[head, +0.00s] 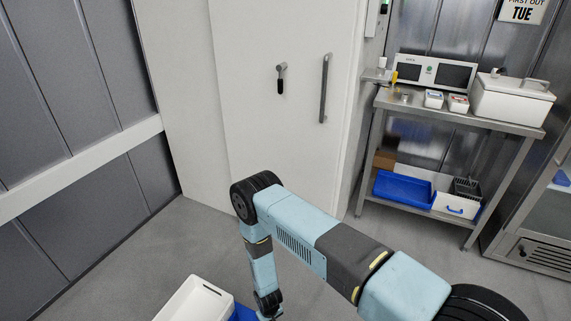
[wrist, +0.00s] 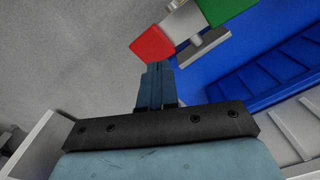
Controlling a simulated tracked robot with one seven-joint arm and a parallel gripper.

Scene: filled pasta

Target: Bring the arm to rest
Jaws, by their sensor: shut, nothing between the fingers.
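My gripper (wrist: 158,68) points away from the wrist camera, its two fingers together with nothing between them. In the head view my arm reaches forward and bends down, and the gripper end is low at the bottom edge, mostly cut off. In the wrist view a red block-like part (wrist: 152,45) lies just beyond the fingertips in the picture. I cannot tell whether they touch. A pale grey part (wrist: 181,21) and a green part (wrist: 225,8) continue from it to the upper right.
A blue ribbed crate (wrist: 262,98) is right of the fingers. In the head view a white bin (head: 190,301) stands on the floor at the bottom. A closed white door (head: 262,130) is ahead. A steel table (head: 463,118) with devices stands at the right. Grey floor is bare between.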

